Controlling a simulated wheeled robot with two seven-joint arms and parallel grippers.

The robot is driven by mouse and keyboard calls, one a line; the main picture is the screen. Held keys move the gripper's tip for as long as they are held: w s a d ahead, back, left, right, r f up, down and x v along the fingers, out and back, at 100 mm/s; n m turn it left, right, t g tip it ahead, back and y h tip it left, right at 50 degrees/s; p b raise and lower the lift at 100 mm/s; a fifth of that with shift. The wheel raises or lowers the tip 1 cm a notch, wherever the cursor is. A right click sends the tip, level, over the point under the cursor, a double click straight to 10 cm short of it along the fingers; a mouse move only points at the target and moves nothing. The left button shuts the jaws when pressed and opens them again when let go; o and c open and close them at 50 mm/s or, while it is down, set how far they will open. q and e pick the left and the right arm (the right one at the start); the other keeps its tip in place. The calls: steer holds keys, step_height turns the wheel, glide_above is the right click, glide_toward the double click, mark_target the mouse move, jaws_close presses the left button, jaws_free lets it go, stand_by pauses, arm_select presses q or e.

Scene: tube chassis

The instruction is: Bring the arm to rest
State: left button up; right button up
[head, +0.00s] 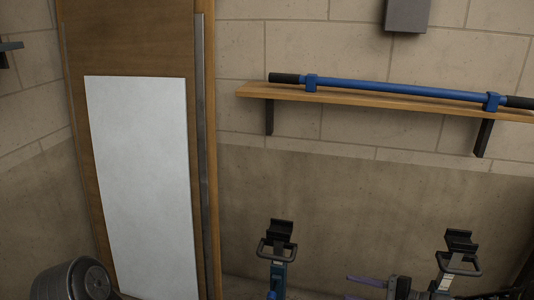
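My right gripper (353,288) is at the bottom edge of the head view, right of the middle. Its two purple fingers point left with a gap between them, so it is open, and I see nothing in the gap. Its lower finger is partly cut off by the frame edge. It is between two upright stands, the left stand (277,262) and the right stand (457,262), each with a black cradle on top and a grey loop handle. Both cradles are empty. My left gripper is not in view.
A blue tube (390,88) with black ends and two blue collars lies along a wooden wall shelf (360,98) on dark brackets. A wooden panel (130,40) with a white sheet (140,180) is at the left. A grey box (407,14) is above the shelf.

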steer(key=s+d+f+m+g+h, duration=0.15)
steer(key=s+f+h, duration=0.25)
steer(key=f, duration=0.7)
steer(key=s+a+f+n+g+h, duration=0.2)
steer(key=s+a+f+n+h, duration=0.15)
steer(key=s+f, duration=0.4)
steer(key=s+a+f+n+g+h, duration=0.2)
steer(key=s+a+f+n+g, duration=0.15)
steer(key=s+f, duration=0.4)
steer(key=s+a+f+n, duration=0.1)
steer(key=s+a+n, duration=0.5)
steer(key=s+a, duration=0.3)
step_height(320, 180, up, 23)
steer(key=w+a+p, duration=0.1)
steer(key=p, duration=2.1)
steer(key=shift+w+y+p, duration=0.15)
steer(key=shift+y+p, duration=0.2)
steer(key=shift+p, duration=0.05)
steer(key=shift+f, duration=0.15)
